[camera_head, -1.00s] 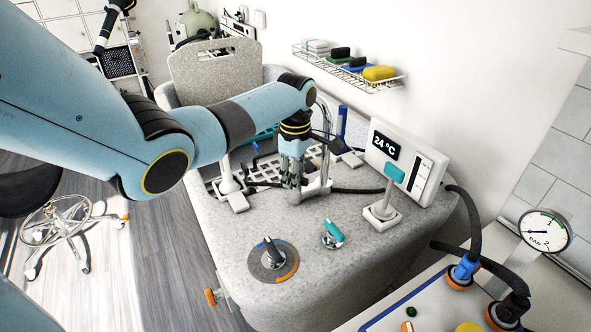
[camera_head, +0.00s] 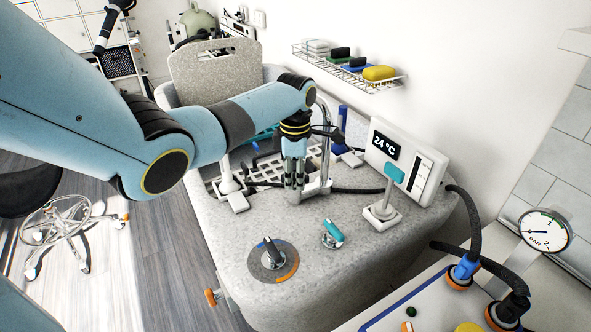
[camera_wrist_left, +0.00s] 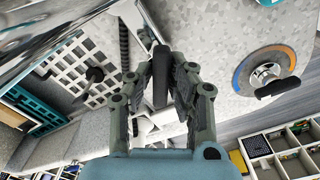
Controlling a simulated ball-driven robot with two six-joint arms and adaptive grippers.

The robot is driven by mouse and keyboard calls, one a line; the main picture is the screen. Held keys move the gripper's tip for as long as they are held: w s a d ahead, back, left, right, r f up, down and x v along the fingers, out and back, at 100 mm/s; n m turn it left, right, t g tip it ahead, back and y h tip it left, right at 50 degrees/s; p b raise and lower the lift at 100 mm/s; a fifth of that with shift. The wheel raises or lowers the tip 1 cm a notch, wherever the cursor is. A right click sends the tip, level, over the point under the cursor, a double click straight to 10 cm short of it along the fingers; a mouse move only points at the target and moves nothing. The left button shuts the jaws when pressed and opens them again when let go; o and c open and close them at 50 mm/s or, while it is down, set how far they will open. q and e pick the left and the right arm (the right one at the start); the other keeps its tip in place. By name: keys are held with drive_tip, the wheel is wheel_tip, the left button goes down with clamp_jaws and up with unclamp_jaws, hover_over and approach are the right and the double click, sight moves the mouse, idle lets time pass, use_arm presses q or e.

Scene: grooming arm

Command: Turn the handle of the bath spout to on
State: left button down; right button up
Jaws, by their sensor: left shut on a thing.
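The chrome bath spout (camera_head: 326,135) rises from the grey tub deck (camera_head: 225,225). My left gripper (camera_head: 294,185) points down just left of the spout, low over the deck. In the left wrist view, a dark upright lever, the spout handle (camera_wrist_left: 160,72), stands between the fingers of my left gripper (camera_wrist_left: 158,85). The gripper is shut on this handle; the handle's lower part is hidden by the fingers. In the head view the fingers cover the handle. My right gripper is not in view.
A dial with a blue and orange ring (camera_head: 294,270) and a small teal-handled knob (camera_head: 333,231) sit in front on the deck. A teal-topped lever (camera_head: 394,173) stands right, before the 24 °C panel (camera_head: 408,160). A wire shelf (camera_head: 345,78) hangs on the wall.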

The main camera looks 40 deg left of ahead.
sight(295, 175)
use_arm(q)
drive_tip(key=shift+s+f+n, duration=0.1)
drive_tip(key=shift+n, duration=1.1)
drive_tip(key=c, duration=1.2)
unclamp_jaws()
drive_tip(key=shift+s+n, duration=0.1)
drive_tip(key=shift+n, duration=0.2)
drive_tip(key=shift+r, duration=0.25)
drive_tip(key=shift+w+a+r, duration=0.1)
drive_tip(key=shift+w+r, duration=0.15)
drive_tip(key=shift+r, duration=3.15)
drive_tip(key=shift+a+r, duration=0.15)
drive_tip(key=shift+r, duration=0.3)
